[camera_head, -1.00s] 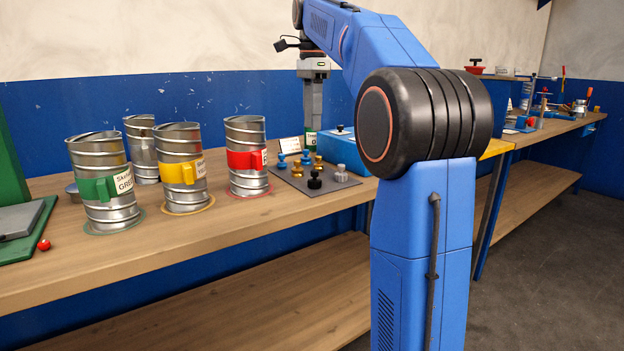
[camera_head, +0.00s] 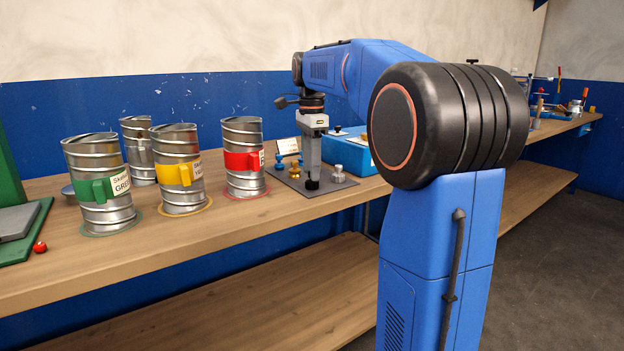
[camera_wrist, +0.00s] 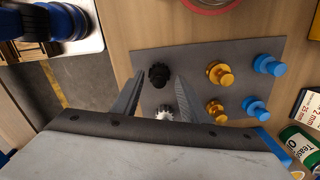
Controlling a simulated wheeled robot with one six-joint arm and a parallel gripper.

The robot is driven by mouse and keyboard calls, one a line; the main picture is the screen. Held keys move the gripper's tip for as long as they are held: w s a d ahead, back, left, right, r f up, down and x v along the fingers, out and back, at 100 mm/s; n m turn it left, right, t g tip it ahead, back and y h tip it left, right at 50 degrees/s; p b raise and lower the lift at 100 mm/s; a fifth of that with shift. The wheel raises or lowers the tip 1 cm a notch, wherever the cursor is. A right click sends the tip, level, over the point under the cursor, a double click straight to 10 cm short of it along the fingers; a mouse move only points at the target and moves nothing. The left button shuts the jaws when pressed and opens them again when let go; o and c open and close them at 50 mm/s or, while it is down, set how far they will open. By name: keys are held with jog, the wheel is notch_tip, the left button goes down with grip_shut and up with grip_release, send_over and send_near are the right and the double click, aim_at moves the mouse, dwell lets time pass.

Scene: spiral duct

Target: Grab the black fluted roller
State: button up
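The black fluted roller (camera_wrist: 159,75) stands on a dark grey mat (camera_head: 316,190). In the head view its dark base (camera_head: 312,185) shows just under my gripper (camera_head: 312,176), which points straight down at it. In the wrist view the fingers of my gripper (camera_wrist: 160,84) are apart, one on each side of the roller, with a gap visible on both sides. I cannot tell exactly how far down the fingertips reach beside it.
A silver roller (camera_wrist: 164,113) stands close by on the mat, with gold (camera_wrist: 218,73) and blue rollers (camera_wrist: 268,65) to the right in the wrist view. A blue box (camera_head: 350,150) stands behind the mat. The red-handled metal can (camera_head: 243,160) stands left of it.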

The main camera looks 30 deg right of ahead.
jog(key=shift+f, duration=1.25)
jog(key=shift+c, duration=0.6)
grip_shut()
